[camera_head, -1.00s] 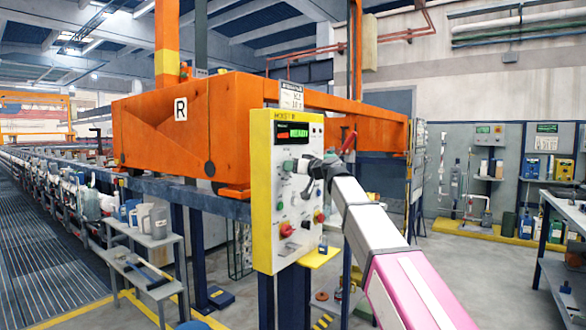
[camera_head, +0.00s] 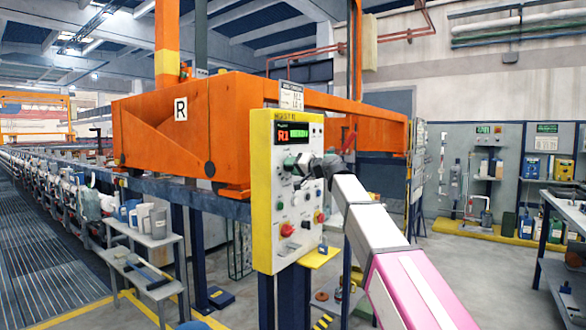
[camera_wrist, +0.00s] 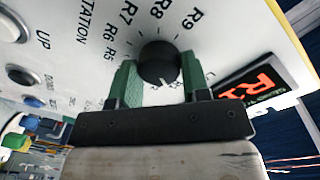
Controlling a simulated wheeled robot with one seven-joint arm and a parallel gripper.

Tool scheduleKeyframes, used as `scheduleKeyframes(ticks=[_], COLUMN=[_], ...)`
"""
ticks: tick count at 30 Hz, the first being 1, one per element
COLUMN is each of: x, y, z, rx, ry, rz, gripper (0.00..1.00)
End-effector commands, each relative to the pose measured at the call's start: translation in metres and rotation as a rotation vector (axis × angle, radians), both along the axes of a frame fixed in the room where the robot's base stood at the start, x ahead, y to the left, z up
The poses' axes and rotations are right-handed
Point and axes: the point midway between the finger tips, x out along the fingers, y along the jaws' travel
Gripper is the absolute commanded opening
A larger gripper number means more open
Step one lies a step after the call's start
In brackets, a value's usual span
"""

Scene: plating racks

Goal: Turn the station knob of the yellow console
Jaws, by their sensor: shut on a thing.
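The yellow-edged console (camera_head: 262,225) stands upright in the middle of the head view, with a pale panel of buttons and knobs. The station knob (camera_wrist: 158,64) is black and round, with marks R5 to R9 visible around it and the word STATION beside it. My gripper (camera_wrist: 159,68) has its green fingers closed on either side of the knob. In the head view my gripper (camera_head: 299,164) reaches the upper panel from the right and hides the knob. The console display (camera_head: 292,134) shows a red R1 and a green field. The knob's pointer is not clear.
Lower on the panel are a red knob (camera_head: 287,230) and several buttons. A large orange carriage (camera_head: 165,135) stands behind the console. A grey step shelf with jugs (camera_head: 150,240) stands at left. Open floor lies to the right.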

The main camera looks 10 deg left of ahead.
Motion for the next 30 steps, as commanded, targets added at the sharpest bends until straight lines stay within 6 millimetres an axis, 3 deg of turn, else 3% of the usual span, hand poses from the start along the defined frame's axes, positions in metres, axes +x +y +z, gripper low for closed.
scheduleKeyframes(ticks=[15, 30], x=[0.0005, 0.0005], y=[-0.0008, -0.0008], z=[-0.0003, -0.0005], rx=[0.137, 0.166], ry=[0.335, 0.41], rz=[0.0, 0.0], gripper=[0.19, 0.19])
